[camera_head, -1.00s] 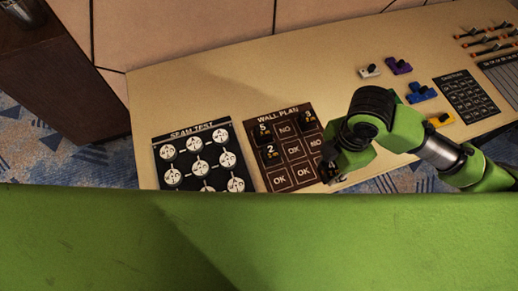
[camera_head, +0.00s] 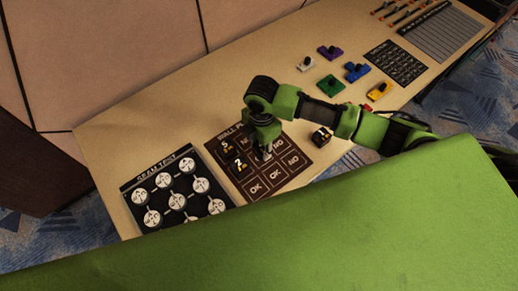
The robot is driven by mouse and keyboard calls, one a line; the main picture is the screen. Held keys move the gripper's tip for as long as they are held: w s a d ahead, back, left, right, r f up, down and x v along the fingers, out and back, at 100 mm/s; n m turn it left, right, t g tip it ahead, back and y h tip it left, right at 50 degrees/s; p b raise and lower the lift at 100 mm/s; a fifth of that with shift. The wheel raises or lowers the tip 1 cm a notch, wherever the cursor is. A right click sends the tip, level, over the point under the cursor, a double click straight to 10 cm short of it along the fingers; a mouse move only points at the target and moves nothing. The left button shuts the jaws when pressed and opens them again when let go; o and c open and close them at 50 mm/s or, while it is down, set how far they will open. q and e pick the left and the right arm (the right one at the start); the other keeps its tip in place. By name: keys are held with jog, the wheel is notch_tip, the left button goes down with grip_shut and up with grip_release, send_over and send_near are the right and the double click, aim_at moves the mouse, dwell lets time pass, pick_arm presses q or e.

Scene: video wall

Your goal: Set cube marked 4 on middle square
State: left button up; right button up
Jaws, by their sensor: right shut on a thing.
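My right gripper (camera_head: 265,154) is low over the middle square of the brown wall plan board (camera_head: 249,198). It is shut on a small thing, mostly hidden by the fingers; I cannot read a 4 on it. A black cube marked 2 (camera_head: 239,166) stands on the board just left of the gripper. A cube marked 5 (camera_head: 226,147) stands behind it. Another black cube with yellow marks (camera_head: 321,138) stands on the table right of the board; its number is unclear. My left gripper is not in view.
A black seam test board (camera_head: 141,192) with several white discs lies left of the plan. White (camera_head: 306,63), purple (camera_head: 330,52), green (camera_head: 330,85), blue (camera_head: 356,71) and yellow (camera_head: 380,89) pieces lie at the back right. The table's back left is clear.

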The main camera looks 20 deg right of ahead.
aim_at(259, 151)
jog(key=shift+w+a+f, duration=0.1)
jog(key=shift+w+f, duration=0.3)
jog(key=shift+f, duration=0.05)
notch_tip(259, 151, down, 3)
jog(key=shift+a+f, duration=0.1)
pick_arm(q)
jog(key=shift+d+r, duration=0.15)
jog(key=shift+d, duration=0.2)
pick_arm(e)
jog(key=shift+w+f, duration=0.1)
jog(key=o, duration=1.1)
jog(key=shift+f, duration=0.1)
jog(key=shift+o, duration=0.2)
notch_tip(259, 151, up, 12)
jog(key=shift+r+b, duration=0.15)
jog(key=shift+b, duration=0.25)
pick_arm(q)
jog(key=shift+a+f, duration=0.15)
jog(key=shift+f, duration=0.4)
